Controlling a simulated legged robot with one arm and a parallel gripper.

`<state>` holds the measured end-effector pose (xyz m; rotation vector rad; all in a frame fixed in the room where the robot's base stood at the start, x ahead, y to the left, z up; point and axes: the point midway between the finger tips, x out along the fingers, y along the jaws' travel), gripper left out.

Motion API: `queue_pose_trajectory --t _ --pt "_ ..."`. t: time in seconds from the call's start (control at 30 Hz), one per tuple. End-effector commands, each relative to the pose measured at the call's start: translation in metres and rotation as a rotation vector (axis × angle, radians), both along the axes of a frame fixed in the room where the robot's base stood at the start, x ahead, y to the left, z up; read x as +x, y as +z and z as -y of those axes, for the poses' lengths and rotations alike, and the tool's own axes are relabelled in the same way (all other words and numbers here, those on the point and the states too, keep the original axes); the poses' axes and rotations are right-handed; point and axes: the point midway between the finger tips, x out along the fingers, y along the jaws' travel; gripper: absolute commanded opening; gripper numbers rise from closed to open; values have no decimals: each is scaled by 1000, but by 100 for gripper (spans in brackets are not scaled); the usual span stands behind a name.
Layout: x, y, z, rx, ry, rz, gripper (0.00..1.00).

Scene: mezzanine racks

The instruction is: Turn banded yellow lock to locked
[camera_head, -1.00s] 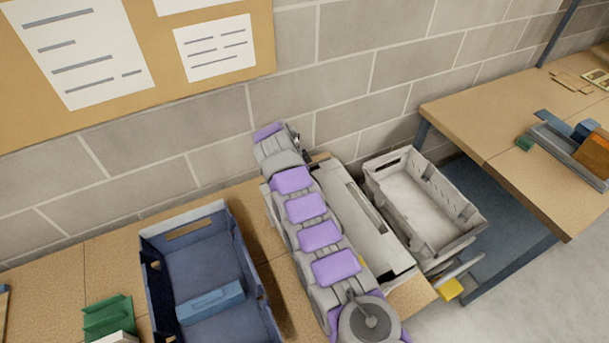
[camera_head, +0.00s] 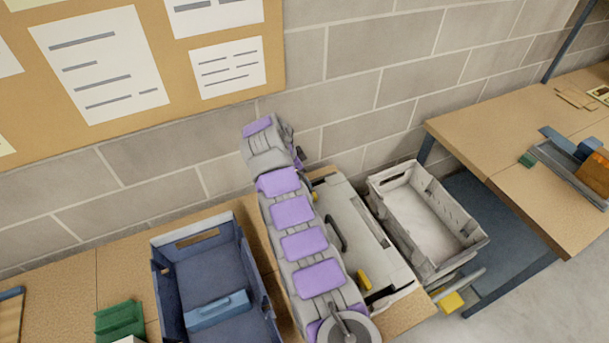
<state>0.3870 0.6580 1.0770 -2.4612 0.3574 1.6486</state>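A light grey case (camera_head: 365,233) with a dark handle (camera_head: 337,234) lies on the wooden bench, just right of my arm. A yellow latch-like piece (camera_head: 363,279) sits near the case's lower edge. A second small yellow piece (camera_head: 316,197) shows near its upper left, close to my arm. Bands on either piece are too small to make out, and I cannot tell whether either is locked. My arm runs up across the left side of the case and hides part of it. The dark end of my gripper (camera_head: 299,158) shows only partly, beyond the case's upper left; its fingers are not clear.
A blue tote (camera_head: 162,285) with a blue block (camera_head: 217,309) stands left of my arm. A green holder (camera_head: 120,318) is farther left. A grey crate (camera_head: 478,243) stands right of the case. Another bench (camera_head: 500,125) is at right. A block wall is behind.

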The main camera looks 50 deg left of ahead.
Motion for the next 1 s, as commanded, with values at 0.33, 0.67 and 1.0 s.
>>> queue_pose_trajectory --t 0.33,0.67,1.0 --pt "-17 46 -6 -2 0 -3 89" --pt "-24 68 -10 -1 0 1 89" --pt "-25 68 -10 -2 -1 0 89"
